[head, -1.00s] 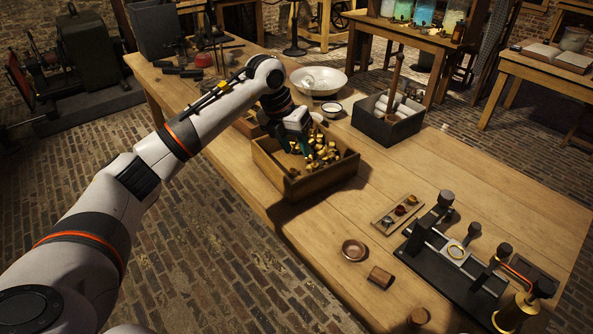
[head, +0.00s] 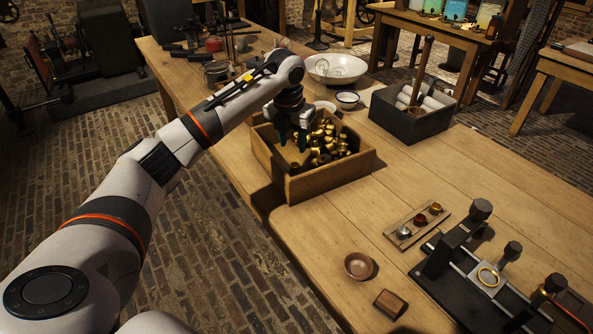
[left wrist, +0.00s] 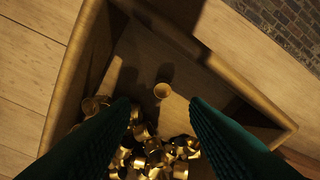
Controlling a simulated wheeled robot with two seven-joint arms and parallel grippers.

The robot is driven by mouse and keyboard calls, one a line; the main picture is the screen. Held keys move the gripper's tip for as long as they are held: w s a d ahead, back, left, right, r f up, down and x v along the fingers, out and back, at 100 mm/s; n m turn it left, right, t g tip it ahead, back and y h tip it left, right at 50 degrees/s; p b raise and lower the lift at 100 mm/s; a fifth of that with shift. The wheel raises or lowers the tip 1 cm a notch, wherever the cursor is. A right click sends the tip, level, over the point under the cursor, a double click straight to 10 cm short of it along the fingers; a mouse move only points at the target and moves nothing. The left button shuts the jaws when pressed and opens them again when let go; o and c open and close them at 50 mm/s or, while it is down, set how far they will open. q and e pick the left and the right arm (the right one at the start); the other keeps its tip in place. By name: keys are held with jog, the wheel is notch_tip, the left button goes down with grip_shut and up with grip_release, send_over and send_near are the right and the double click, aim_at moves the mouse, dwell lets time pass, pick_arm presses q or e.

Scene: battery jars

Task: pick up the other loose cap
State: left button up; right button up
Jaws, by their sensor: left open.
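An open wooden box (head: 335,183) on the table holds a pile of brass caps (head: 328,148); the pile also shows in the left wrist view (left wrist: 150,152). One loose brass cap (left wrist: 162,91) sits apart from the pile on the bare box floor (left wrist: 140,60). My left gripper (head: 292,140) points down into the box, beside the pile in the head view. Its two green fingers are open with nothing between them. In the left wrist view the loose cap lies between and beyond the fingertips (left wrist: 160,103). My right gripper is not in view.
The box walls stand close around my left gripper. A dark crate with rolls (head: 410,122) and white bowls (head: 336,69) stand behind. A small tray of cups (head: 417,224), a wooden dish (head: 358,266) and a black apparatus (head: 470,265) lie to the right.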

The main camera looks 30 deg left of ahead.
aim_at(293, 170)
pick_arm(q)
notch_tip(293, 170, down, 3)
jog(key=shift+w+r, duration=0.1)
jog(key=shift+r, duration=0.1)
jog(key=shift+w+a+f, duration=0.15)
jog(key=shift+w+f, duration=0.05)
jog(key=shift+f, duration=0.8)
jog(key=shift+w+a+f, duration=0.15)
jog(key=shift+w+f, duration=0.1)
jog(key=shift+f, duration=0.7)
jog(key=shift+w+a+f, duration=0.15)
jog(key=shift+w+f, duration=0.05)
jog(key=shift+f, duration=0.8)
jog(key=c, duration=0.9)
